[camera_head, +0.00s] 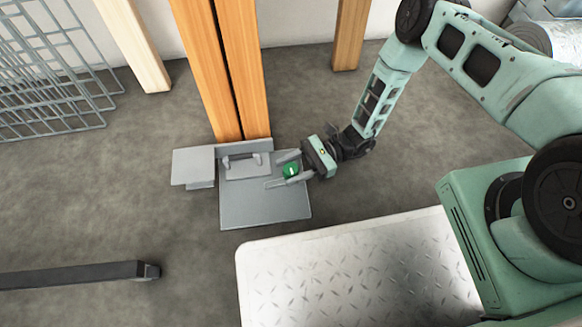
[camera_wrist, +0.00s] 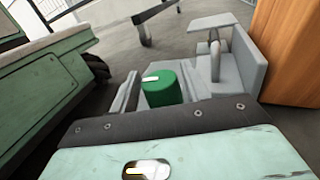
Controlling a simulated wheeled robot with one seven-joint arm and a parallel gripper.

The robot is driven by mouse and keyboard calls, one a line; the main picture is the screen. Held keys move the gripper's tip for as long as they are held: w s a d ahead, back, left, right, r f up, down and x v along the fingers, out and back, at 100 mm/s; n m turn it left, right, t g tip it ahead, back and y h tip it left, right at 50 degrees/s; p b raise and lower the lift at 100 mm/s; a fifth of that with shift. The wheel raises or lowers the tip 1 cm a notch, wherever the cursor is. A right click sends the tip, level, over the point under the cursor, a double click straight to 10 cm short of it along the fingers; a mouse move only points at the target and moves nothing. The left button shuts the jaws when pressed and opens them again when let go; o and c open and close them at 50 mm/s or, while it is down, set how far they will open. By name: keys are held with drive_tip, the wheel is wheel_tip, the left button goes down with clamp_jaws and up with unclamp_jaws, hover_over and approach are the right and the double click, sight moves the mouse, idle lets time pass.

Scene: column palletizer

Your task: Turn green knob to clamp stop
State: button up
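The green knob (camera_head: 290,169) sits at the right side of the grey metal fixture (camera_head: 262,208). It is a short green cylinder with a white mark on top in the wrist view (camera_wrist: 160,87). My gripper (camera_head: 280,170) reaches in from the right, with its two grey fingers on either side of the knob. In the wrist view a gap shows between the knob and the left finger, so the fingers look open; contact on the right side is hard to tell. A grey block with a handle (camera_head: 243,166), perhaps the stop, lies left of the knob.
Wooden posts (camera_head: 230,75) stand right behind the fixture. A white-rimmed diamond-plate platform (camera_head: 350,270) is in front. A dark bar (camera_head: 75,275) lies at lower left, and a wire cage (camera_head: 50,75) is at upper left. Floor left of the fixture is clear.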

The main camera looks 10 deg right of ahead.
clamp_jaws()
drive_tip(key=shift+r+m+t+p, duration=0.2)
drive_tip(key=shift+m+t+p, duration=0.3)
drive_tip(key=shift+t+p, duration=0.35)
drive_tip(key=shift+f+m+t+p, duration=0.15)
drive_tip(key=shift+m+t+p, duration=0.15)
drive_tip(key=shift+t+p, duration=0.05)
drive_tip(key=shift+f, duration=0.1)
drive_tip(key=shift+o, duration=1.9)
unclamp_jaws()
drive_tip(key=shift+d, duration=0.1)
drive_tip(key=shift+w+d, duration=0.15)
drive_tip(key=shift+d, duration=0.15)
drive_tip(key=d+p, duration=0.1)
drive_tip(key=d, duration=0.4)
drive_tip(key=w+d+p, duration=0.1)
drive_tip(key=d+p, duration=0.1)
drive_tip(key=d, duration=0.4)
drive_tip(key=w+d+p, duration=0.1)
drive_tip(key=d+p, duration=0.1)
drive_tip(key=d, duration=0.3)
drive_tip(key=shift+w+d, duration=0.15)
drive_tip(key=shift+d, duration=0.1)
